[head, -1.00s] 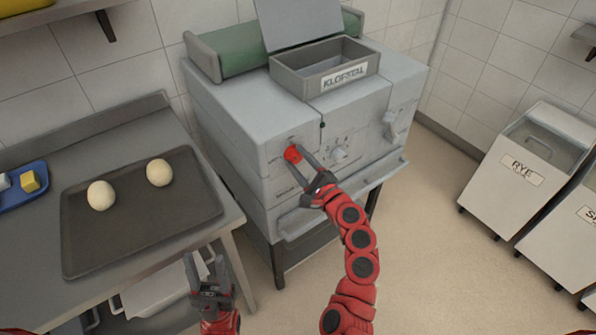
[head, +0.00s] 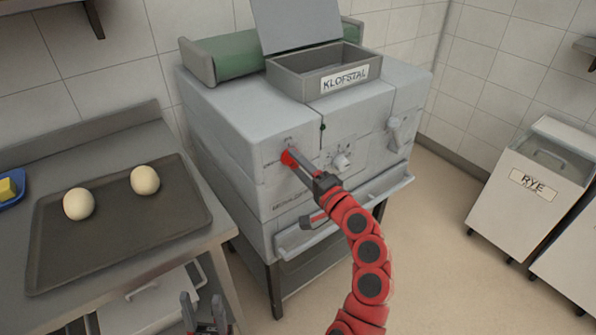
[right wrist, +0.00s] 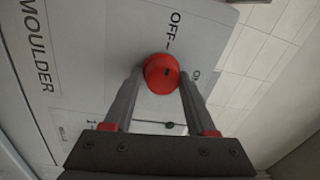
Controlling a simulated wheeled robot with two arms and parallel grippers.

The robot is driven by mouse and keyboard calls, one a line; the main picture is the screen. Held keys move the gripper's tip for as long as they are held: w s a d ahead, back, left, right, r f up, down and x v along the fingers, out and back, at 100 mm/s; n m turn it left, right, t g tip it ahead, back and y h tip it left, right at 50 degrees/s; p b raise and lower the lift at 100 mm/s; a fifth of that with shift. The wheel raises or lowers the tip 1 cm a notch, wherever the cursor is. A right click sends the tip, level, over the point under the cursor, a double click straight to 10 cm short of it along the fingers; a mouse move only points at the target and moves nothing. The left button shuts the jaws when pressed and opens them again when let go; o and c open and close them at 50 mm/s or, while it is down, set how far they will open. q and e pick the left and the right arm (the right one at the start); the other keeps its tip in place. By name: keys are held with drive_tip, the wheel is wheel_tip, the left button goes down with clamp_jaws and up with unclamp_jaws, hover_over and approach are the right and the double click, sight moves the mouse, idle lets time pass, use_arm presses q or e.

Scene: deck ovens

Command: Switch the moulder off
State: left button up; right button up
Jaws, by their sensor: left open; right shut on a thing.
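The moulder (head: 245,105) is a pale grey machine with a green belt on top. Its round red knob (head: 287,158) is on the front face, and it also shows in the right wrist view (right wrist: 161,72). My right gripper (head: 292,160) is shut on the red knob, with one finger on each side of it (right wrist: 160,85). The word OFF is printed beside the knob in the wrist view. A second label is partly hidden by a finger. My left gripper (head: 205,306) is open and empty at the bottom edge, low by the table.
A second dial (head: 342,161) and a lever (head: 395,134) sit to the right. A dark tray (head: 115,245) with two dough balls lies on the left table. A RYE bin (head: 525,205) stands at right.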

drive_tip(key=shift+d+r, duration=0.1)
drive_tip(key=shift+r, duration=0.35)
drive_tip(key=o, duration=1)
drive_tip(key=shift+o, duration=1.4)
drive_tip(key=shift+f, duration=0.2)
drive_tip(key=shift+s+f, duration=0.1)
drive_tip(key=shift+s, duration=0.05)
drive_tip(key=v, duration=1.7)
drive_tip(key=shift+p, duration=0.3)
drive_tip(key=shift+d, duration=0.1)
